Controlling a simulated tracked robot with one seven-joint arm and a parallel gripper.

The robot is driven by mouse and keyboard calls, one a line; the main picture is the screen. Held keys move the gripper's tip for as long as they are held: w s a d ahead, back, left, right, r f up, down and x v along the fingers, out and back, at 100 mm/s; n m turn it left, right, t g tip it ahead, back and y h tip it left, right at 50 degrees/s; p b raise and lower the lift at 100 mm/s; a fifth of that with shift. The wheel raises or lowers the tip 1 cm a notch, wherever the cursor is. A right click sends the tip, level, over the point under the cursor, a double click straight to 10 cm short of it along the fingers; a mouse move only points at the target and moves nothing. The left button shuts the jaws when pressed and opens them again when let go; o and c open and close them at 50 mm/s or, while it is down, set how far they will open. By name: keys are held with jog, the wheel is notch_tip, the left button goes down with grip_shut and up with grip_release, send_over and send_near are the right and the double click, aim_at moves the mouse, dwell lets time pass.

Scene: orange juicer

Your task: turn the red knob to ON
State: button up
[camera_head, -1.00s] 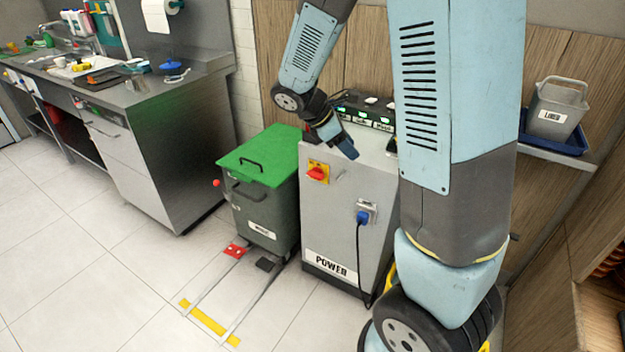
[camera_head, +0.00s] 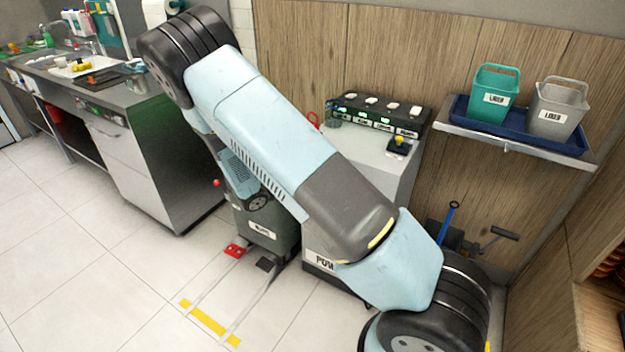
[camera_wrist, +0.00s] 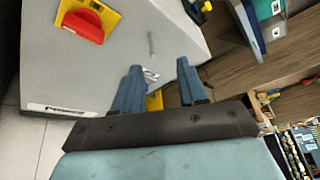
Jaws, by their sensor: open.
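The red knob (camera_wrist: 84,25) sits on a yellow plate (camera_wrist: 97,12) on the grey power cabinet's front, at the upper left of the wrist view. The knob's ON marking is too small to read. My gripper (camera_wrist: 159,65) shows two blue fingers, spread apart with nothing clearly held between them. It is to the right of and below the knob in that view, not touching it. In the head view my arm covers the knob and the gripper; the cabinet (camera_head: 383,163) shows only in part.
A black switch panel (camera_head: 375,113) stands on the cabinet top. A dark green bin (camera_head: 285,232) is left of the cabinet. A wall shelf holds a blue tray (camera_head: 470,124) with a green bin (camera_head: 494,92) and a grey bin (camera_head: 557,112).

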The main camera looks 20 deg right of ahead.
jog(key=w+a+f+n+t+y, duration=0.1)
jog(key=w+a+f+n+t, duration=0.15)
jog(key=f+n, duration=0.3)
jog(key=w+a+f+n+t, duration=0.1)
jog(key=a+f+n+t, duration=0.25)
jog(key=f+n, duration=0.2)
jog(key=x, duration=1.3)
jog(key=shift+w+d+r+t, duration=0.2)
jog(key=shift+d+t, duration=0.1)
jog(key=shift+d, duration=0.05)
grip_shut()
